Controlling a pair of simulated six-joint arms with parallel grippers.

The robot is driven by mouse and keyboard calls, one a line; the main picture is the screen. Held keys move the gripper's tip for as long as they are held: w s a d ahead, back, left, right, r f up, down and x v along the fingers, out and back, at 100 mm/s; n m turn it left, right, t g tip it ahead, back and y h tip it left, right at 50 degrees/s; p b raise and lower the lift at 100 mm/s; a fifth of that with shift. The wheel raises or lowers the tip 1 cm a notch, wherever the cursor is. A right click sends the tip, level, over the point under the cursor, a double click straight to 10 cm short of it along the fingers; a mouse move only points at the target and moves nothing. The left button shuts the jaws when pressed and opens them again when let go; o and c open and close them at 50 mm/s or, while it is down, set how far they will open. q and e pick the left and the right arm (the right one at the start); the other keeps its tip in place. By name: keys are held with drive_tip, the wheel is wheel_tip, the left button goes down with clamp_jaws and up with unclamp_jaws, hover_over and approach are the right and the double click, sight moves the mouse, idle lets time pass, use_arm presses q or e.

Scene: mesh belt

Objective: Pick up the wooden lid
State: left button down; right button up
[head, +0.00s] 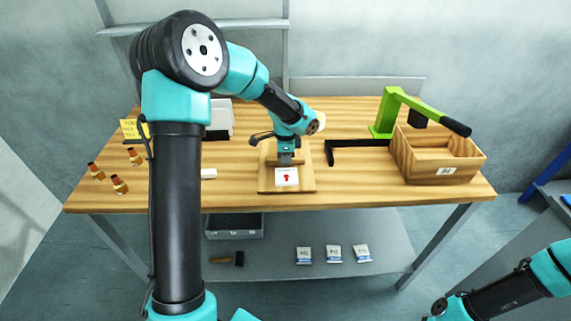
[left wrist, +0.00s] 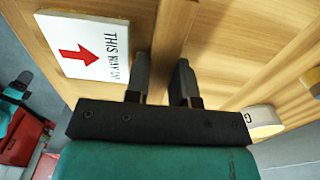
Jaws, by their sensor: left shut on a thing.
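The wooden lid (head: 308,181) is a flat square panel lying on the middle of the table, near its front edge. It bears a white label (head: 287,177) with a red arrow, which reads THIS WAY UP in the left wrist view (left wrist: 92,48). My left gripper (head: 286,159) points down over the lid, behind the label. In the left wrist view its two fingers (left wrist: 163,80) are on either side of a raised wooden strip on the lid and shut on it. My right gripper (head: 438,308) is low at the bottom right, away from the table; its fingers are unclear.
An open wooden crate (head: 439,176) stands at the right, beside a green stand with a black handle (head: 391,112). A black bracket (head: 355,145) lies right of the lid. Small bottles (head: 119,184) stand at the left. White packets (head: 333,253) lie on the lower shelf.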

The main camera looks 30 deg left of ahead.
use_arm(q)
drive_tip(key=shift+r, duration=0.1)
idle(0.3)
drive_tip(key=shift+r, duration=1.7)
drive_tip(key=s+d+r, duration=0.1)
drive_tip(key=s+d, duration=0.7)
drive_tip(key=s, duration=0.5)
drive_tip(key=shift+s+d+r, duration=0.15)
drive_tip(key=shift+s+r, duration=0.05)
drive_tip(key=shift+s, duration=0.15)
